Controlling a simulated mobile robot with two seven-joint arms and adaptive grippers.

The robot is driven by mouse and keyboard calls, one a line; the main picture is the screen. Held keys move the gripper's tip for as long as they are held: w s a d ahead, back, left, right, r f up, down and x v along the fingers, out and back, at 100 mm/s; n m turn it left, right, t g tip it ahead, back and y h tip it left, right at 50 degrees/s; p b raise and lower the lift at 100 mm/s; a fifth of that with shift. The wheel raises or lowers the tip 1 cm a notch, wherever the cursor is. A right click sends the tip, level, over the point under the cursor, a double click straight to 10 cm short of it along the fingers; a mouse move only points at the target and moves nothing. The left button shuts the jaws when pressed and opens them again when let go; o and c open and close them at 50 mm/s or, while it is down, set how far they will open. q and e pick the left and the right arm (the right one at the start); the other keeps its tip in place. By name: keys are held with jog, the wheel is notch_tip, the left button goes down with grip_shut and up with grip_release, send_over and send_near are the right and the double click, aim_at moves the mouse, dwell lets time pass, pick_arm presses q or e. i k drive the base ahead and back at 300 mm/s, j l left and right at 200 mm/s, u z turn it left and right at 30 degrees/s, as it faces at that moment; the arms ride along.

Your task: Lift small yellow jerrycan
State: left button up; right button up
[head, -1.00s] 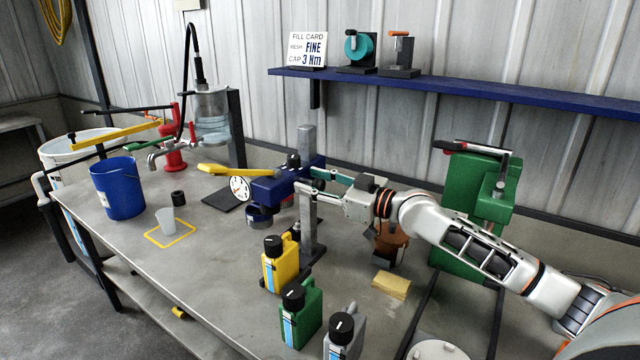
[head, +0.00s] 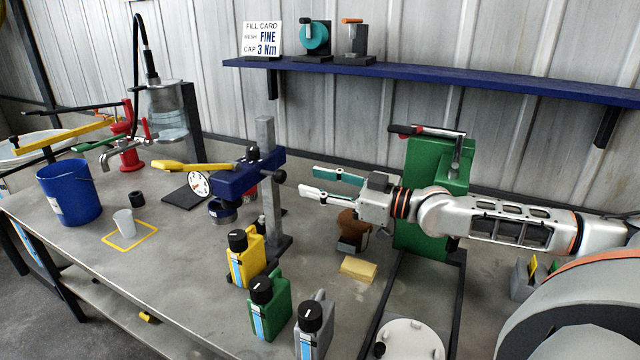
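The small yellow jerrycan (head: 248,262) stands upright on the grey bench, with a black cap and a blue-and-white label on its side. It is at the back of a row, with a green jerrycan (head: 273,312) and a grey jerrycan (head: 316,330) nearer to me. My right gripper (head: 308,184) comes in from the right, above the bench and up and to the right of the yellow jerrycan, apart from it. My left gripper is not in view.
A blue press with a grey post (head: 268,190) stands just behind the yellow jerrycan. A yellow sponge (head: 358,269) lies to its right. A blue bucket (head: 70,193) and a clear cup (head: 125,224) stand at left. Bare bench lies left of the jerrycans.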

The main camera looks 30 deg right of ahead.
aim_at(245, 265)
jog(key=k+j, duration=0.8)
jog(key=k, duration=0.05)
